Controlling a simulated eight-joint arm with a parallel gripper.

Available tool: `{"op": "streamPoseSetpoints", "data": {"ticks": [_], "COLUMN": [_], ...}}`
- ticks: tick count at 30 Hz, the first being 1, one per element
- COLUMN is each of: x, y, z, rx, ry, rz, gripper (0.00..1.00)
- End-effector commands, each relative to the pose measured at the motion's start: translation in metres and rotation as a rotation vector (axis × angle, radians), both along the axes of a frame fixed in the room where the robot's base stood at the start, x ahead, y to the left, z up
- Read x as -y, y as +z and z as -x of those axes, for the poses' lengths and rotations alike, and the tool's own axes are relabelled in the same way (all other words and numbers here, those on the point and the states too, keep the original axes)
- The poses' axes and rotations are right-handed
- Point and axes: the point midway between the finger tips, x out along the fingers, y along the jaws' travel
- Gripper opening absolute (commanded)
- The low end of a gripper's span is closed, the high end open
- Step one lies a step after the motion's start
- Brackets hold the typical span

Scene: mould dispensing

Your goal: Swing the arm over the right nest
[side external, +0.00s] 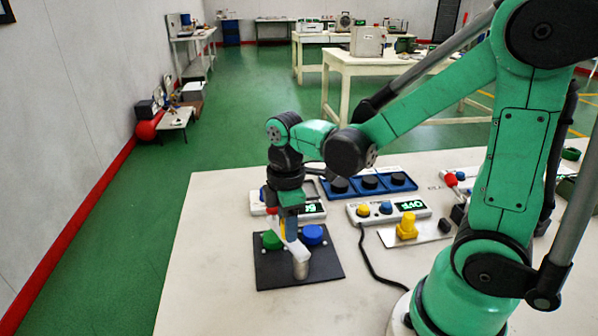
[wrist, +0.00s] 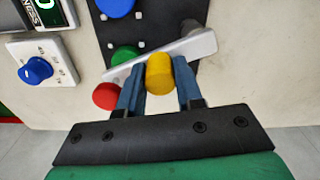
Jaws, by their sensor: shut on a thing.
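A dark plate (side external: 325,263) bears a green disc (side external: 271,240), a blue disc (side external: 312,234) and a grey metal post (side external: 301,266). A pale metal swing arm (wrist: 128,70) extends from the post (wrist: 200,36). In the wrist view it overlaps the edge of the green disc (wrist: 124,54), while the blue disc (wrist: 116,7) lies clear of it. A yellow cylindrical handle (wrist: 158,72) stands on the swing arm. My gripper (wrist: 158,92) is shut on this handle, one blue finger on each side. A red round knob (wrist: 106,96) shows by the arm's outer end; its attachment is unclear.
A blue tray with black round pieces (side external: 370,182) and a control box with a green display (side external: 390,210) stand behind the plate. A yellow knob (side external: 407,226) stands to the right. A black cable (side external: 368,262) lies on the table. The table's front left is clear.

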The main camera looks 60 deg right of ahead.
Motion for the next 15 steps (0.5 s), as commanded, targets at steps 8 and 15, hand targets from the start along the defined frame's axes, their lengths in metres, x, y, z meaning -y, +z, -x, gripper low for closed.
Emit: {"op": "streamPoseSetpoints", "data": {"ticks": [8,15], "x": [-0.0023,-0.0026], "y": [0.0003,0.0003], "z": [-0.0015,-0.0016], "rx": [0.002,0.002], "ry": [0.058,0.063], "rz": [-0.001,-0.001], "gripper": [0.00,0.00]}}
